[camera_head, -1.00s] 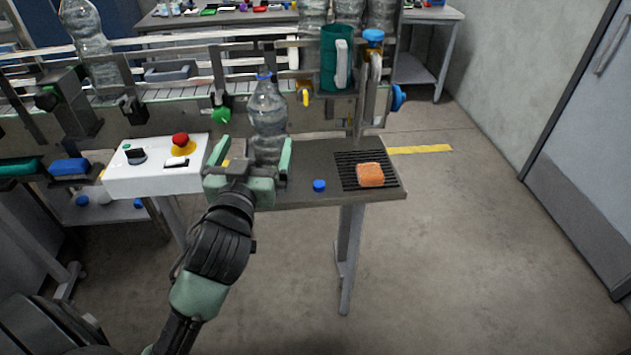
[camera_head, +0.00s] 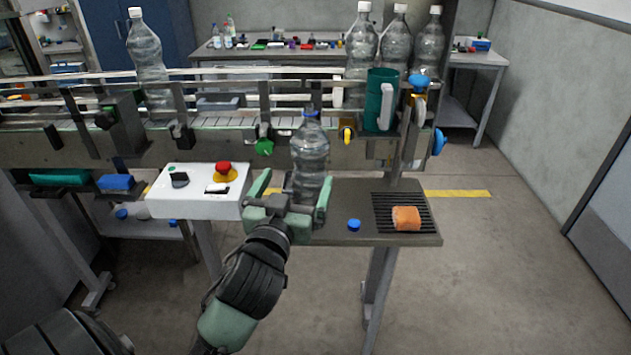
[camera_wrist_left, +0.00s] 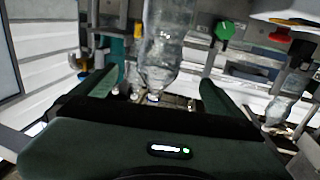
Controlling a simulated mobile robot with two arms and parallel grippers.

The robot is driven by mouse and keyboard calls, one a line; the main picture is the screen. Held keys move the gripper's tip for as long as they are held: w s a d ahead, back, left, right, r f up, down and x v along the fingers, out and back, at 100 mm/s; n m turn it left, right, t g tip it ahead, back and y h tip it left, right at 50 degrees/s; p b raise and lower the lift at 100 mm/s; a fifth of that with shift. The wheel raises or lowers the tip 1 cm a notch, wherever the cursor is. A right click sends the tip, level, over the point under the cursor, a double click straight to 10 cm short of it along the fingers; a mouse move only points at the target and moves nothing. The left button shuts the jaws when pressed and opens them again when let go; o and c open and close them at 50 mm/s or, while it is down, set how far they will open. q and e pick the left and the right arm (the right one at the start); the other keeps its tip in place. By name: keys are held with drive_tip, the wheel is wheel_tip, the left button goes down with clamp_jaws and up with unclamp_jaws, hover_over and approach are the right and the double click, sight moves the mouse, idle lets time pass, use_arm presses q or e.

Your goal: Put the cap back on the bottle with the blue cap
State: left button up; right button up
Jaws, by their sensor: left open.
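A clear plastic bottle (camera_head: 310,150) with blue at its neck stands upright on the grey side table (camera_head: 345,192). A small blue cap (camera_head: 354,225) lies on the table, right of the bottle and near the front edge. My left gripper (camera_head: 296,178) is open, with one finger on each side of the bottle's lower part. The wrist view, turned upside down, shows the bottle (camera_wrist_left: 165,45) between the spread fingers. Whether either finger touches it I cannot tell. My right gripper is not in view.
An orange sponge (camera_head: 406,217) lies on a black grille at the table's right. A white control box (camera_head: 195,201) with a red button stands left of the gripper. Behind runs a conveyor (camera_head: 215,122) with a green jug (camera_head: 376,95) and several white-capped bottles.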

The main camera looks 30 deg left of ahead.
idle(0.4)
